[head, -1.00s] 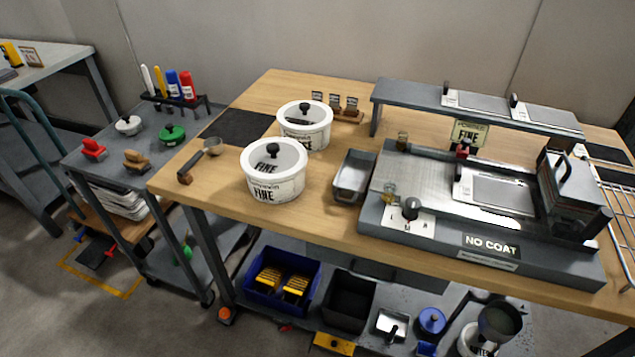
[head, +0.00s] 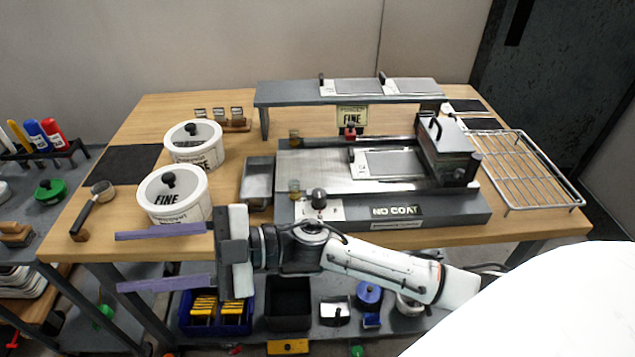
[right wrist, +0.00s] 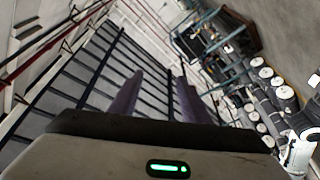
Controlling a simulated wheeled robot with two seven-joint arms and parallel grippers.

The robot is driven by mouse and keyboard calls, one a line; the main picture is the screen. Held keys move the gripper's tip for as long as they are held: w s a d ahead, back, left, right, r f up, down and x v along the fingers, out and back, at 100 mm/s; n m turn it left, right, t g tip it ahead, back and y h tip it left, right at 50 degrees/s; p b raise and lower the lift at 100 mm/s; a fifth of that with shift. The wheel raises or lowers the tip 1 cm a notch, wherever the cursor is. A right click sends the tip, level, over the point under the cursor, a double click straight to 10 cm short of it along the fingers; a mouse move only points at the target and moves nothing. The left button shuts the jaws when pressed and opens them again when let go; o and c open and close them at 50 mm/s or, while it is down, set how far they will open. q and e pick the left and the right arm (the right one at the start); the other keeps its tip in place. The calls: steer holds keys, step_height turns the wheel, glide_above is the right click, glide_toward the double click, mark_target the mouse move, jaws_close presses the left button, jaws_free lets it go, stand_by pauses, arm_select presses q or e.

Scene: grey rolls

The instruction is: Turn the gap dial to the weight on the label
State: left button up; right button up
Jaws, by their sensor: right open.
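The gap dial is a black knob (head: 318,198) on a white plate (head: 322,211) at the front left of the grey coating machine (head: 450,212). A label reading FINE (head: 352,116) hangs below the grey shelf, behind the machine. A "NO COAT" sign (head: 396,212) is on the machine's front. My right gripper (head: 165,258) is open and empty. It reaches in from the right, in front of the table's front edge, with its fingers pointing left, apart from the dial. In the right wrist view its two purple fingers (right wrist: 155,100) are spread with nothing between. My left gripper is not in view.
Two white lidded tubs (head: 172,195) (head: 194,143) stand left of a metal tray (head: 257,180). A wire rack (head: 525,170) is at the right. Blue and black bins sit on the lower shelf.

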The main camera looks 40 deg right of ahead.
steer(key=s+n+g+h, duration=0.1)
steer(key=s+n+g, duration=0.1)
steer(key=n+g, duration=0.3)
steer(key=m+g+h+p, duration=0.1)
steer(key=m+h+p, duration=0.1)
steer(key=h, duration=1.7)
glide_toward(319, 193)
steer(key=f, duration=0.8)
steer(key=shift+d+f, duration=0.2)
steer(key=c, duration=1)
steer(key=shift+c, duration=0.2)
